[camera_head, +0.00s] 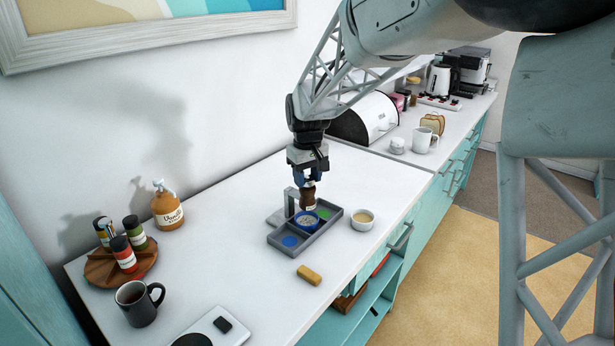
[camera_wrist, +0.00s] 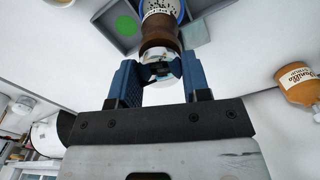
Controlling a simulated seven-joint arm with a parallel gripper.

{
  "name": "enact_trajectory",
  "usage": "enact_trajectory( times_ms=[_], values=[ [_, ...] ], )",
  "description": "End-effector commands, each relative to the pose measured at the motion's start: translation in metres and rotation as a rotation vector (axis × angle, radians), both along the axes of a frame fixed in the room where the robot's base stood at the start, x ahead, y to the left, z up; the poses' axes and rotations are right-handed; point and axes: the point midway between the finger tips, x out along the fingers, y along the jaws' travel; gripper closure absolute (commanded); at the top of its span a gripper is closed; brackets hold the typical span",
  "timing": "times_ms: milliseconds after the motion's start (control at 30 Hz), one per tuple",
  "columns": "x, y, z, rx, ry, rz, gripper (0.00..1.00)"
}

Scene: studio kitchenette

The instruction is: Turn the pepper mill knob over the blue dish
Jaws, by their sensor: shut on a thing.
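The pepper mill (camera_head: 308,197) is upright, brown with a pale label, below my gripper (camera_head: 308,178). In the wrist view the brown mill (camera_wrist: 160,30) has a silvery knob (camera_wrist: 159,58) between the blue fingers of my gripper (camera_wrist: 161,72), which is shut on it. The blue dish (camera_head: 298,227) has a speckled pale inside and sits in the grey tray, just below the mill. Its blue rim shows behind the mill in the wrist view (camera_wrist: 183,12). The mill's lower end overlaps the dish in view; I cannot tell whether they touch.
The grey tray (camera_head: 326,233) has a blue disc (camera_head: 290,241) and a green disc (camera_head: 323,214). A grey bracket (camera_head: 290,201) stands behind it. A small bowl (camera_head: 362,219) and yellow block (camera_head: 309,275) are nearby. A syrup bottle (camera_head: 167,208), spice rack (camera_head: 103,272) and dark mug (camera_head: 137,304) stand left.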

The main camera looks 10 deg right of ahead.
Motion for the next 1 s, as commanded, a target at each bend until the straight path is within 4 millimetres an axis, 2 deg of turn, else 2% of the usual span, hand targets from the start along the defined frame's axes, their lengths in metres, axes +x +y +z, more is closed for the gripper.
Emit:
enact_trajectory(
  times_ms=[300,767,800,933,1000],
  values=[
    [0.0003,0.0,0.0007,0.0,-0.001,-0.122,0.8],
    [0.0002,0.0,0.0006,0.0,-0.001,-0.137,0.8],
    [0.0002,0.0,0.0006,0.0,-0.001,-0.137,0.5],
    [0.0001,0.0,0.0004,0.0,-0.001,-0.136,0.31],
    [0.0001,0.0,0.0004,0.0,-0.001,-0.136,0.31]
  ],
)
